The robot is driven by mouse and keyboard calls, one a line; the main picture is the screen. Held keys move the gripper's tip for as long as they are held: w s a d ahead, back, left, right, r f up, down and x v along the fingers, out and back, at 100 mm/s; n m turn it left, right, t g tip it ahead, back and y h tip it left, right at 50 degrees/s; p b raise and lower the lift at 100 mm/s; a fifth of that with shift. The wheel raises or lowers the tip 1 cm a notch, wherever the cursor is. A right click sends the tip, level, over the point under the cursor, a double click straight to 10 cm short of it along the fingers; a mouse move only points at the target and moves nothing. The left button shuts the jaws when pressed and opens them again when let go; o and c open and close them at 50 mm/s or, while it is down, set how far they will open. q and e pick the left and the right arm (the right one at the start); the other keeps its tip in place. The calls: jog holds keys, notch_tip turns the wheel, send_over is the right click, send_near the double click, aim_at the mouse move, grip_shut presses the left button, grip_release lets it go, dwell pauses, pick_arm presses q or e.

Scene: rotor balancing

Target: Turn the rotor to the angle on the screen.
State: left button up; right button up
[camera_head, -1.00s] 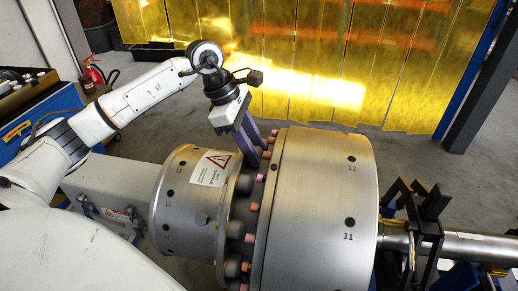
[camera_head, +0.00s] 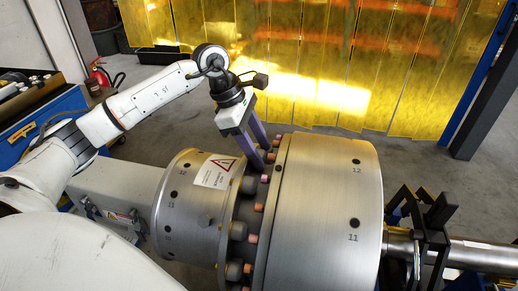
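The rotor is a large metal drum (camera_head: 325,215) marked 12 and 11, with a smaller drum (camera_head: 190,215) on its left. A ring of bolts with pink and orange tips (camera_head: 252,239) runs between them. My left gripper (camera_head: 264,160) points down at the top of this ring, its purple fingers apart. The fingertips are close to the upper bolts; I cannot tell whether they touch. Nothing shows clearly between the fingers. My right gripper is out of view. No screen is in view.
A shaft (camera_head: 470,255) leaves the drum on the right through a black bracket (camera_head: 430,215). A yellow strip curtain (camera_head: 310,60) hangs behind. A blue workbench (camera_head: 35,125) and a red fire extinguisher (camera_head: 98,78) stand at left. The floor behind the rotor is clear.

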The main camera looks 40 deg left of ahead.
pick_arm(q)
jog(key=shift+s+d+f, duration=0.15)
jog(key=shift+s+f, duration=0.1)
jog(key=shift+f, duration=0.05)
jog(key=v, duration=1.1)
jog(key=shift+w, duration=0.3)
